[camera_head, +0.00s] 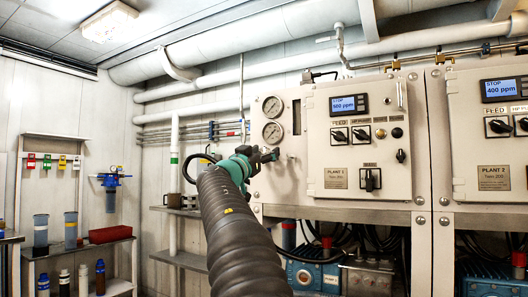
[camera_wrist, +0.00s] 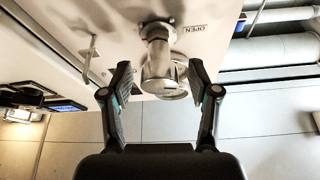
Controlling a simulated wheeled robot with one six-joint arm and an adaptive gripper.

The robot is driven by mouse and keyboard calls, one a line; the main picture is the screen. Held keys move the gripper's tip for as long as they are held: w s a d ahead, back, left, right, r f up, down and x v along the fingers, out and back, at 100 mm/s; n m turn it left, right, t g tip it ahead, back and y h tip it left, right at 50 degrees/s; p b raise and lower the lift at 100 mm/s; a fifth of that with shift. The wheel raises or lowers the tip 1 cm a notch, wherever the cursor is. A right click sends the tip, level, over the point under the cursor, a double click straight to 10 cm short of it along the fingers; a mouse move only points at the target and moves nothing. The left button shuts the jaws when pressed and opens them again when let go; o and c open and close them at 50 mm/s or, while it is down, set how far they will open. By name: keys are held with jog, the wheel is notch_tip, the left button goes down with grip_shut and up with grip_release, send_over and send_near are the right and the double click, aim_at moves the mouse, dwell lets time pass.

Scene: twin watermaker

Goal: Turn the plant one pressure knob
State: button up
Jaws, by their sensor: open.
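The plant one pressure knob (camera_wrist: 160,72) is a pale metal knob on a short round stem, fixed to the white panel in the wrist view. A small OPEN label sits beside it. My gripper (camera_wrist: 160,84) is open, with one finger on each side of the knob. Both fingers appear clear of it, with a gap on each side. In the head view my gripper (camera_head: 266,155) is at the left edge of the plant 1 panel (camera_head: 325,110), below two round gauges (camera_head: 272,120). The knob is hard to make out there, close to my gripper.
The plant 1 box has a screen (camera_head: 348,104) reading 500 ppm, black switches and a lower black selector (camera_head: 370,180). The plant 2 panel (camera_head: 490,145) stands to the right. Hoses and a blue pump (camera_head: 312,276) lie below. Shelves (camera_head: 100,245) stand at left.

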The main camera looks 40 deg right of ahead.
grip_shut()
